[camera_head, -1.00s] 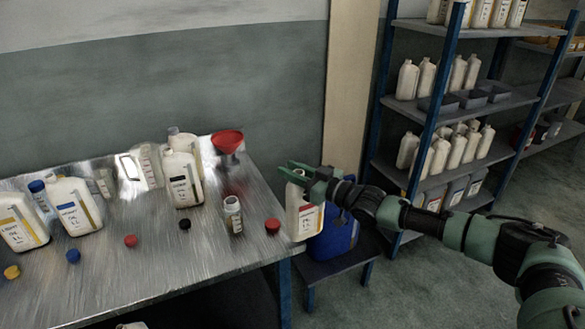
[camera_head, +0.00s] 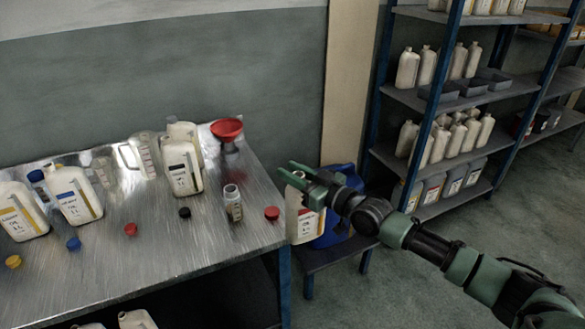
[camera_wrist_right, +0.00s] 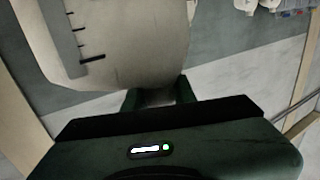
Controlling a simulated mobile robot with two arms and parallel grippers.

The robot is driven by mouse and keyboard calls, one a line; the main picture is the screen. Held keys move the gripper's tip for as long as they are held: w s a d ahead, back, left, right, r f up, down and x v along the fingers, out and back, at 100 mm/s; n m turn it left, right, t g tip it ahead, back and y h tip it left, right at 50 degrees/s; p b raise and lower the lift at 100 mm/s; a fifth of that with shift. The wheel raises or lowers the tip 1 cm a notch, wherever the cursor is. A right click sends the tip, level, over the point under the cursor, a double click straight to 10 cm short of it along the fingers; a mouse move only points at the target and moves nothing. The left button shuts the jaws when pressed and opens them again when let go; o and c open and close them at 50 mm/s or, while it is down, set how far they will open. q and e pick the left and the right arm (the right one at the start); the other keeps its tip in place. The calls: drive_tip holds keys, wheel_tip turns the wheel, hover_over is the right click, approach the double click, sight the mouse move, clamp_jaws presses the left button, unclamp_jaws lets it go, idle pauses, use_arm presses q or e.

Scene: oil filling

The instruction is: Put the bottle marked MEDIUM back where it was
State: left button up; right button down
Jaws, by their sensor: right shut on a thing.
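My right gripper (camera_head: 304,178) is shut on the neck of a white bottle (camera_head: 297,220) with a partly visible label; the lettering is too small to read. The bottle hangs upright beside the right edge of the metal table (camera_head: 215,240), in front of a blue canister (camera_head: 338,222). In the right wrist view the bottle (camera_wrist_right: 125,45) fills the upper left, with a graduated strip on its side, above my right gripper (camera_wrist_right: 158,97). I cannot tell whether its base touches anything. My left gripper is out of view.
On the table stand white oil bottles (camera_head: 182,170), a red funnel (camera_head: 227,129), a small jar (camera_head: 233,203) and loose caps, including a red one (camera_head: 272,213). The canister is on a low stand (camera_head: 325,257). Shelves (camera_head: 440,100) with bottles are at right.

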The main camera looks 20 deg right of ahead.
drive_tip(key=shift+s+a, duration=0.2)
drive_tip(key=shift+s, duration=0.2)
drive_tip(key=shift+s+d+h, duration=0.2)
drive_tip(key=shift+s+h, duration=0.1)
drive_tip(key=shift+s, duration=0.15)
drive_tip(key=shift+s+a+f+m, duration=0.1)
drive_tip(key=shift+s+a+m, duration=0.2)
drive_tip(key=shift+s, duration=0.45)
drive_tip(key=s+a+f+m+h, duration=0.1)
drive_tip(key=s+a+h, duration=0.1)
drive_tip(key=s, duration=0.6)
drive_tip(key=s+a+f+m+t+h, duration=0.1)
drive_tip(key=s+a+m+h, duration=0.1)
drive_tip(key=s, duration=0.6)
drive_tip(key=s+a+f+m+h, duration=0.1)
drive_tip(key=s+a+h, duration=0.1)
drive_tip(key=s, duration=0.7)
drive_tip(key=shift+a+f+t+h, duration=0.25)
drive_tip(key=shift+f+t+h, duration=0.1)
drive_tip(key=shift+h, duration=0.15)
